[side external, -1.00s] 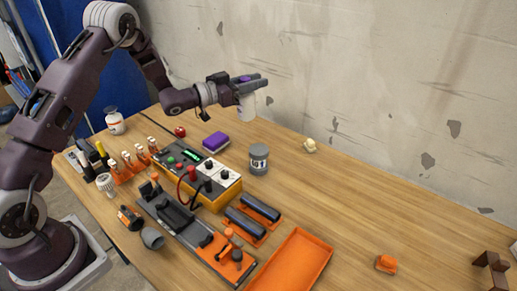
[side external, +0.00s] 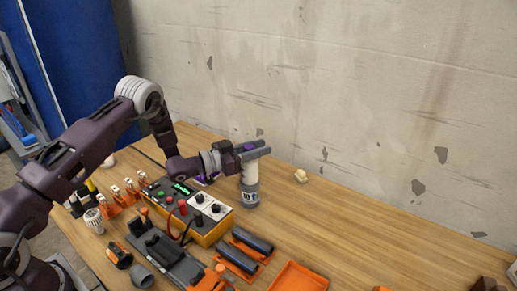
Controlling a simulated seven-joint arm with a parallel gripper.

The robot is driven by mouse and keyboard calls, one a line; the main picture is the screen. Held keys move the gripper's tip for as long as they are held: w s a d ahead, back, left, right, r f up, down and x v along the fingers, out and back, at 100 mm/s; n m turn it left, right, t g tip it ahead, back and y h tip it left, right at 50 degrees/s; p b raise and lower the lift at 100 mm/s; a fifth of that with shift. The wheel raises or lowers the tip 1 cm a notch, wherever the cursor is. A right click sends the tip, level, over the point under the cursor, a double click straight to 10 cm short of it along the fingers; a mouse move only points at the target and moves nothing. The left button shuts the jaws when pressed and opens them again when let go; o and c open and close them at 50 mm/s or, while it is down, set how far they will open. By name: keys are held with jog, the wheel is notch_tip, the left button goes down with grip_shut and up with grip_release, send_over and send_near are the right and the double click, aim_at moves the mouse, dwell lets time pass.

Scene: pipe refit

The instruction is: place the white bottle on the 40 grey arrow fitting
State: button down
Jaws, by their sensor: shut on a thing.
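My gripper (side external: 257,150) is shut on the white bottle (side external: 250,172) near its top, and the fingers hide the bottle's upper end. The bottle hangs upright from the jaws. The grey fitting (side external: 249,197) with a white label stands on the table directly below it. In this view the bottle's lower end meets the fitting's top. I cannot tell whether they touch or a small gap is left. The label's print is too small to read surely.
A yellow meter box (side external: 212,231) with dials stands left of the fitting. Black bars on orange holders (side external: 238,259) and an orange tray (side external: 300,278) lie in front. A small cream piece (side external: 301,176) lies behind right. The table to the right is mostly clear.

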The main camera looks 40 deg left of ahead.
jog(key=c, duration=1.2)
grip_release()
jog(key=shift+f, duration=0.1)
jog(key=shift+o, duration=0.2)
jog(key=shift+s+a, duration=0.15)
jog(key=shift+s, duration=0.1)
jog(key=v, duration=1.2)
jog(key=w+a+r+g+y, duration=0.1)
jog(key=w+r+y, duration=0.4)
jog(key=r, duration=0.5)
jog(key=s+r+n+g+y, duration=0.3)
jog(key=s+r+y, duration=0.1)
jog(key=s+r, duration=0.4)
jog(key=s+d+n+g, duration=0.1)
jog(key=s+d+g, duration=0.2)
jog(key=s, duration=1.2)
jog(key=s+d+n+g, duration=0.1)
jog(key=s+d+g, duration=0.2)
jog(key=s, duration=1.3)
jog(key=d, duration=0.3)
jog(key=shift+h, duration=0.4)
